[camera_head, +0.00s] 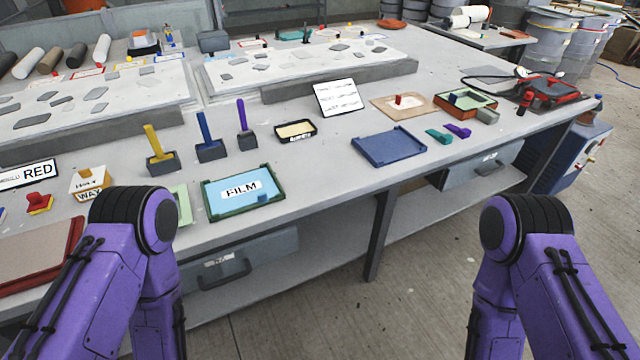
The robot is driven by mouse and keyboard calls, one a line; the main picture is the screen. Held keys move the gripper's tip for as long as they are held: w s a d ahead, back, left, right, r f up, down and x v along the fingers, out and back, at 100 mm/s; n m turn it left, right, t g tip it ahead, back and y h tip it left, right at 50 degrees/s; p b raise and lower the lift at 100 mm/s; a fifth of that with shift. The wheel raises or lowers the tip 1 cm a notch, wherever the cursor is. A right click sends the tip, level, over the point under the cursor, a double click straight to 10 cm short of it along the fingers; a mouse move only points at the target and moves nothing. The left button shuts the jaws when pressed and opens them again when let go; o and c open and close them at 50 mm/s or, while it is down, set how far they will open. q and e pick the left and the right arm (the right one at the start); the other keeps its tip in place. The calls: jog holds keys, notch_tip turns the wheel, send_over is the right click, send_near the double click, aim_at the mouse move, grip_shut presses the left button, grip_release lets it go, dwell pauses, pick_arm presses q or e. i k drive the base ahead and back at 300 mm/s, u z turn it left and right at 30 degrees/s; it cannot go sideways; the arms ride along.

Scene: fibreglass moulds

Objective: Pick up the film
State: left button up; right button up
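The film (225,205) is a light blue sheet lying in a dark green shallow tray (232,213) near the front edge of the bench. A white label on it reads FILM. A small dark blue block (262,198) sits at its right side. My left arm comes in at the lower left, just left of and in front of the tray. My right arm stands at the lower right, away from the bench edge. Neither gripper shows in the head view.
Stamps with yellow, blue and purple handles (242,125) stand behind the tray. An empty-looking blue tray (389,148) lies to the right. Bench surface (320,190) right of the film tray is clear. Drawers hang below.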

aim_at(225, 195)
jog(key=z, duration=0.85)
jog(key=i, duration=1.1)
jog(key=u, duration=0.7)
